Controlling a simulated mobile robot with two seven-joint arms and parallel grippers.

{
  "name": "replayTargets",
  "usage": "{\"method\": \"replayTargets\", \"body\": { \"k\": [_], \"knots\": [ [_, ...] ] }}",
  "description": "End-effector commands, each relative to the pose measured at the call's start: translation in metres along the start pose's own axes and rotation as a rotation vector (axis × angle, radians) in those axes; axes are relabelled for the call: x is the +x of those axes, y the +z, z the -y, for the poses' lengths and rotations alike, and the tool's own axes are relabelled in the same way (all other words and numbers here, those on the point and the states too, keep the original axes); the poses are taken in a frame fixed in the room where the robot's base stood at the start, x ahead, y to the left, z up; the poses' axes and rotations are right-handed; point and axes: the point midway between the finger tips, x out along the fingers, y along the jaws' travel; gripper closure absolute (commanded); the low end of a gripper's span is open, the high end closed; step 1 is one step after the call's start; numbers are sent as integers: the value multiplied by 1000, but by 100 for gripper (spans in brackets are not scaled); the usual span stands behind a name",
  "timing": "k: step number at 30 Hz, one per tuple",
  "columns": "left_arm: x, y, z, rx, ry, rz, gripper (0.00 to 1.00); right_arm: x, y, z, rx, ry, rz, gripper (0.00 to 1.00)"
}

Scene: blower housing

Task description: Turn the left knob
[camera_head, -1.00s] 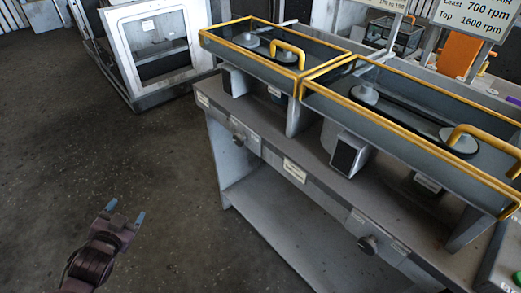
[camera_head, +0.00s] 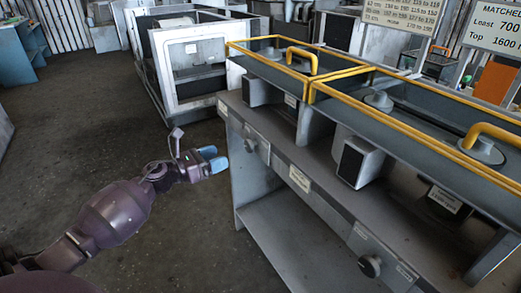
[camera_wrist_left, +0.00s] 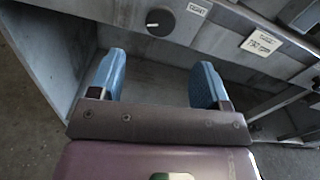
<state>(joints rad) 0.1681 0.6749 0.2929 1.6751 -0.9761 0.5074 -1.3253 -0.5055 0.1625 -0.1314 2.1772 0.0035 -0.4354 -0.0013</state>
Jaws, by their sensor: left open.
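In the left wrist view a dark round knob (camera_wrist_left: 160,22) with a pale pointer line shows ahead, beyond the fingers and near the top edge. My left gripper (camera_head: 212,160) is open and empty, left of the left knob and a little lower in the head view, apart from it. Its blue fingertips also show in the left wrist view (camera_wrist_left: 158,85). My right gripper is not in view.
A second knob (camera_head: 370,265) is on the same front panel farther right. The grey bench (camera_head: 320,205) carries yellow-railed trays above and has an open lower bay. White-framed machines (camera_head: 188,60) stand behind. The dark floor (camera_head: 60,140) at the left is clear.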

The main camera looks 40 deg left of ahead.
Motion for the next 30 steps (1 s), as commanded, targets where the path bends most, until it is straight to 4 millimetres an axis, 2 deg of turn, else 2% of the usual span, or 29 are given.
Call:
{"method": "replayTargets", "body": {
  "k": [7, 21, 30],
  "knots": [
    [12, 0, 1, 34, -3, 2, 29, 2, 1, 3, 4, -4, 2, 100],
    [86, -1, 1, 30, -2, 1, 29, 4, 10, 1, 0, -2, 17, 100],
    [107, 0, 1, 29, -1, 1, 29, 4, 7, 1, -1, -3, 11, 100]
  ]
}}
